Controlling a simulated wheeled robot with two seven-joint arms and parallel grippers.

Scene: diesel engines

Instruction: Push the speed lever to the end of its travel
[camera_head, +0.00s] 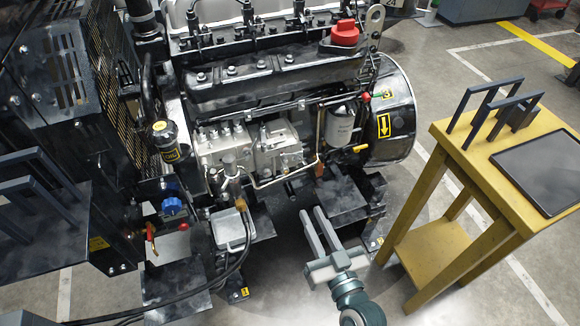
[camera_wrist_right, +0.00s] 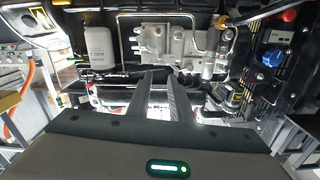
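The diesel engine fills the left and middle of the head view, with a silver pump block (camera_head: 275,145) on its near side. Several small levers show: an orange-ended one (camera_head: 319,166) right of the pump, a yellow one (camera_head: 360,149) by the flywheel housing, and a red-tipped one (camera_head: 151,231) at lower left. I cannot tell which is the speed lever. My right gripper (camera_head: 312,211) is below and in front of the pump, apart from the levers. Its two fingers show a gap with nothing between them; they also show in the right wrist view (camera_wrist_right: 160,80). My left gripper is out of view.
A yellow table (camera_head: 450,165) with dark racks and a black tablet stands at the right. A white filter (camera_head: 338,125) and black flywheel housing (camera_head: 393,115) are near the pump. A blue knob (camera_head: 172,206) and a hose are at lower left. Grey floor is free between engine and table.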

